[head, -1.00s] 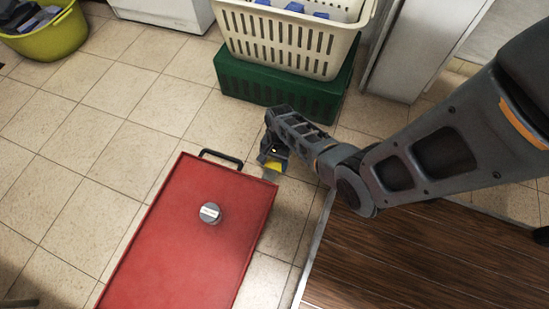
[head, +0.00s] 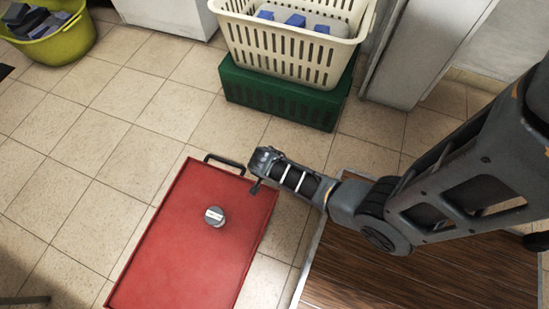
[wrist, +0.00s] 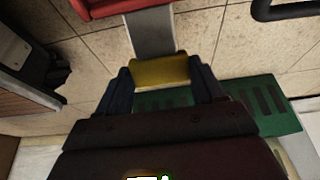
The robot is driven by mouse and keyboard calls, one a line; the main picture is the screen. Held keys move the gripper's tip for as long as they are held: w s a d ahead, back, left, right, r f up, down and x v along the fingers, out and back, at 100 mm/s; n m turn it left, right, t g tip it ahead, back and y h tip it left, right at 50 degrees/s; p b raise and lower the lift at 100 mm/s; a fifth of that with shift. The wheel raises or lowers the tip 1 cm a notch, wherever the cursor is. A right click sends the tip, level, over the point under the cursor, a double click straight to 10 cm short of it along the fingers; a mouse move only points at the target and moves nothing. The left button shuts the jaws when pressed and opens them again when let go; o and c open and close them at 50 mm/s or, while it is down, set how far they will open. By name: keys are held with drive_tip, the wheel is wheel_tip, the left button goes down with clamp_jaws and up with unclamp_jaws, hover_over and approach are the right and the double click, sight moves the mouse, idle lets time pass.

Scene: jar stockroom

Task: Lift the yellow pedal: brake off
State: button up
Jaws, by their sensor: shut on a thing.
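The yellow pedal (wrist: 160,73) sits between the two dark fingers of my gripper (wrist: 160,80) in the wrist view, and the fingers are shut on it. A grey metal bar (wrist: 150,32) runs from the pedal towards the red cart (wrist: 105,8). In the head view, my gripper (head: 262,162) is by the far right corner of the red cart (head: 180,255), right of its black handle. The pedal is hidden there behind my gripper and wrist.
A grey jar (head: 215,216) with a pale label stands on the cart. A green crate (head: 280,95) bearing a cream basket (head: 290,45) stands behind my gripper. A yellow-green tub (head: 60,45) is at far left. Tiled floor left of the cart is clear.

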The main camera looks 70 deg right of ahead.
idle(0.4)
drive_tip(key=o, duration=1.5)
drive_tip(key=shift+p+v, duration=1.85)
drive_tip(key=shift+v, duration=2.05)
drive_tip(key=shift+a, duration=0.1)
drive_tip(key=shift+s, duration=0.1)
